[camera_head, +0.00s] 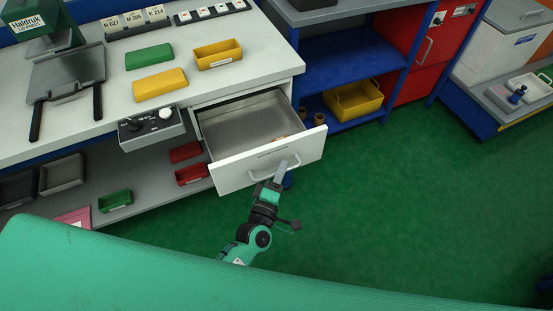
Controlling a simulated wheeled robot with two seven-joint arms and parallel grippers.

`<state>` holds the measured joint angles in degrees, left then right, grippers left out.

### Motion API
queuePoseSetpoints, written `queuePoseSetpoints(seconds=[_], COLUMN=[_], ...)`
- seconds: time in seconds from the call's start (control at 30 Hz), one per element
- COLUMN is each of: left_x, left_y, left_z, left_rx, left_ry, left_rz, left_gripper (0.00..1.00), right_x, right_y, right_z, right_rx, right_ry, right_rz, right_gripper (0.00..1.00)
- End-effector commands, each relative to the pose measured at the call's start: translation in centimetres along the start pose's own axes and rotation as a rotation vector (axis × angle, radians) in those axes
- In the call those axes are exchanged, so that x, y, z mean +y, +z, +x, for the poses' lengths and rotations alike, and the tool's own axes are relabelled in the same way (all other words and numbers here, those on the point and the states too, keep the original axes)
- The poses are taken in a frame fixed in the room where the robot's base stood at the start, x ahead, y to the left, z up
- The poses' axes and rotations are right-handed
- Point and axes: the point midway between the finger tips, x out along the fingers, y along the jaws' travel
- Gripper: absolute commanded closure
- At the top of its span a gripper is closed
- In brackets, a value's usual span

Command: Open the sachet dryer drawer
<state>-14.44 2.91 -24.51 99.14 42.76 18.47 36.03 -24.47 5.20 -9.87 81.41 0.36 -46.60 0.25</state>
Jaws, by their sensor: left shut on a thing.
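The drawer (268,164) with a white front stands pulled out from under the white bench top. A pale bar handle (262,176) is on the drawer front. My right gripper is not in view.
A grey control box (152,131) with knobs hangs at the bench edge left of the drawer. Blue shelves (345,60) stand to the right. The green floor (400,200) is clear before the drawer.

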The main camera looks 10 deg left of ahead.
Motion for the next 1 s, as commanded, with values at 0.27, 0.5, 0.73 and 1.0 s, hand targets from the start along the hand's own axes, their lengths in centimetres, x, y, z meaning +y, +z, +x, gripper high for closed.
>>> queuePoseSetpoints(seconds=[0.27,0.5,0.73,1.0], left_x=[0.0,0.0,0.0,-0.1], left_y=[0.3,0.3,0.3,0.3], left_z=[-0.4,-0.3,-0.3,-1.5], left_rx=[-0.001,-0.001,0.0,-0.001], left_ry=[-0.001,-0.001,-0.001,-0.002], left_rz=[0.0,0.0,0.0,0.001], left_gripper=[1.0,0.79,0.68,0.68], right_x=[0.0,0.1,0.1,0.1], right_y=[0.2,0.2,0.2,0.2], right_z=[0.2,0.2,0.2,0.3], right_rx=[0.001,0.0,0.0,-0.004], right_ry=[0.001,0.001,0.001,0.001], right_rz=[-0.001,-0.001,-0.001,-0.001], right_gripper=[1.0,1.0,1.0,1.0])
